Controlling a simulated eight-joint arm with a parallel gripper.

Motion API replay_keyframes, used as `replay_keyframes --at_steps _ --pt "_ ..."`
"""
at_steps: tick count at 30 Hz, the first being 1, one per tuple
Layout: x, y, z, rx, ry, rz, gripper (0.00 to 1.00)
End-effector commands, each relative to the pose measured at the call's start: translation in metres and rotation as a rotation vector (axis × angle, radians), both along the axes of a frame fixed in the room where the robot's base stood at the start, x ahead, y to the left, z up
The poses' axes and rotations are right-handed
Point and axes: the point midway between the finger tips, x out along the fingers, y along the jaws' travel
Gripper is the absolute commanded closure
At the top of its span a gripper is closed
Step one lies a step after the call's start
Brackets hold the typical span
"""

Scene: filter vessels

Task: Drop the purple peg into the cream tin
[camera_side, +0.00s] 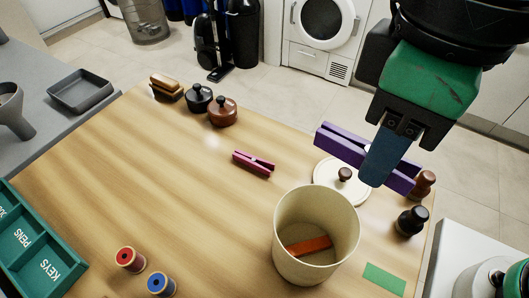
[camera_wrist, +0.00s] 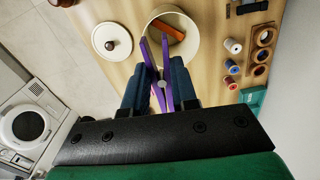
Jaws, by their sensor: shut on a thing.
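The purple peg (camera_side: 342,145) is a clothes peg, held in the air above the table, behind and to the right of the cream tin in the side view. My gripper (camera_side: 379,168) is shut on its middle, and the peg sticks out on both sides of the fingers. In the wrist view the purple peg (camera_wrist: 165,62) lies between my blue fingers, its far ends overlapping the tin's opening in the picture. The cream tin (camera_side: 320,213) stands upright and open on the table. An orange-red bar-shaped object (camera_side: 308,245) lies inside on its floor.
The tin's cream lid (camera_side: 328,174) with a brown knob lies behind the tin. Dark (camera_side: 411,221) and brown (camera_side: 424,183) knobbed objects stand to the right. A pink peg (camera_side: 253,163), red spool (camera_side: 130,259), blue spool (camera_side: 160,284) and green patch (camera_side: 384,279) are nearby. The table's left middle is clear.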

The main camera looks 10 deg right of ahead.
Motion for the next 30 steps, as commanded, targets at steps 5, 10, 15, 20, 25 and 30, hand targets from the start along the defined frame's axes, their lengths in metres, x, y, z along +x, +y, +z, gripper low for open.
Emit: replay_keyframes --at_steps 5,10,15,20,25,30 --pt "0.000 0.000 -0.020 0.000 0.000 0.000 1.00" --pt "0.000 0.000 -0.041 0.000 0.000 0.000 1.00" --pt "0.000 0.000 -0.052 0.000 0.000 0.001 1.00" --pt "0.000 0.000 -0.056 0.000 0.000 0.001 1.00" --pt "0.000 0.000 -0.055 0.000 0.000 0.000 0.74" --pt "0.000 0.000 -0.055 0.000 0.000 0.001 0.40"
